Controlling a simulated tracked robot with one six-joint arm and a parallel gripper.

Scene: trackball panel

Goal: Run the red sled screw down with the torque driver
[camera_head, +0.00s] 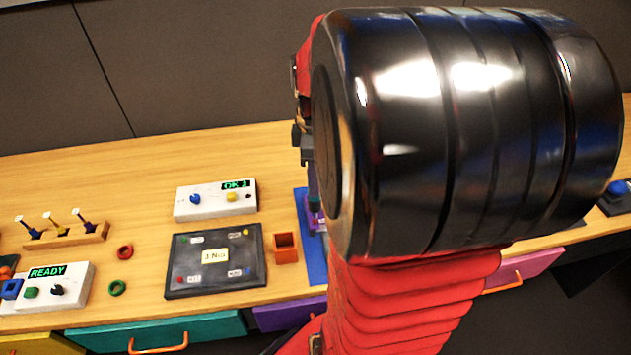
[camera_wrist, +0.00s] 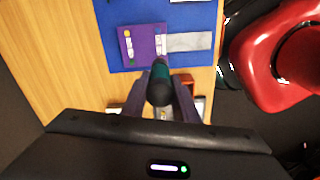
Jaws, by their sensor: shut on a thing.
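My gripper (camera_wrist: 158,102) is shut on the torque driver (camera_wrist: 160,84), a dark rounded tool with a teal band, seen from above in the wrist view. The driver's tip is hidden beneath its body. Just beyond the driver lies a purple sled (camera_wrist: 136,47) with a yellow spot and a green spot at its left side and a pale strip at its right. The sled also shows as a small purple patch in the head view (camera_head: 314,222). I cannot make out the red sled screw, nor whether the driver touches the sled.
The sled lies on a blue mat (camera_wrist: 110,22), beside a grey plate (camera_wrist: 190,41). In the head view a dark "3 Nm" panel (camera_head: 190,281), an orange cup (camera_head: 286,254) and a white "OK 1" box (camera_head: 215,209) stand left of the mat. My arm hides the bench's middle.

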